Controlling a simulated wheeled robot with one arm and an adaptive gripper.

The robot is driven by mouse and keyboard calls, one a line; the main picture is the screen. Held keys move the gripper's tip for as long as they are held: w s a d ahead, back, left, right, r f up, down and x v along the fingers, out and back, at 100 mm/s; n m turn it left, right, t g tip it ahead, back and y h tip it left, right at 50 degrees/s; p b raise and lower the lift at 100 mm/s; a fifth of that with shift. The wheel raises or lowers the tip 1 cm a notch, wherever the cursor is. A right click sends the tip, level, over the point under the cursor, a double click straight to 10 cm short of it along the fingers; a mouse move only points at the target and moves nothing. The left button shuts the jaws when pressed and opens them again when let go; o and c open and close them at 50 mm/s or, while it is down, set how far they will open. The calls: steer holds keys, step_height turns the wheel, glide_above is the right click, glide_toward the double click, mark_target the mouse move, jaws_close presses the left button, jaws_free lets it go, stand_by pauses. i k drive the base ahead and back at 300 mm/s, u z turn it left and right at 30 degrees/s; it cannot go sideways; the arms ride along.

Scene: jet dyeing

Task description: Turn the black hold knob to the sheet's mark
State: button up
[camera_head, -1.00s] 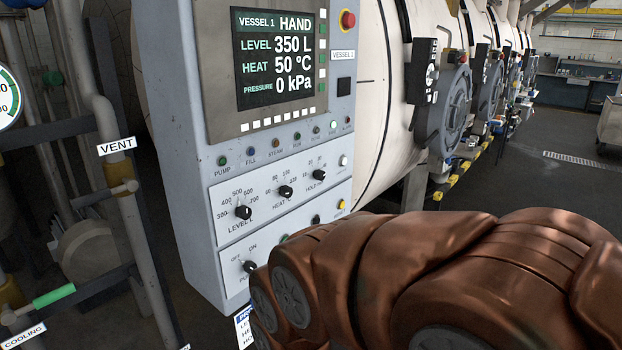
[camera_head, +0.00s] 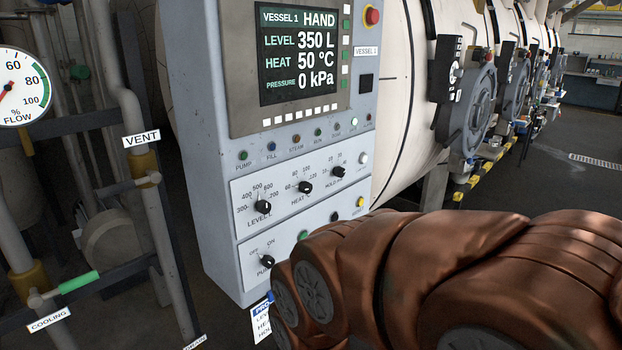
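The black hold knob (camera_head: 338,171) is the rightmost of three black knobs on the grey control panel, left of a white button. Its label is partly legible, and its exact setting is too small to read surely. The level knob (camera_head: 263,206) and heat knob (camera_head: 305,188) sit to its left. The sheet (camera_head: 262,320) hangs at the panel's bottom edge, mostly hidden behind my copper-coloured arm; only the starts of its lines show, so its hold mark cannot be read. My arm fills the lower right. My gripper is not visible.
The panel's screen (camera_head: 298,50) reads vessel 1, HAND, level 350 L, heat 50 °C, pressure 0 kPa. A red button (camera_head: 372,16) is at its top right. Pipes with a vent label (camera_head: 141,138) stand at left. Open floor (camera_head: 540,190) lies at right.

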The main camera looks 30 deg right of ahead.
mark_target(340, 172)
steer(key=z, duration=0.05)
steer(key=k, duration=0.5)
steer(key=z, duration=1.25)
steer(key=i, duration=0.8)
steer(key=u, duration=1.8)
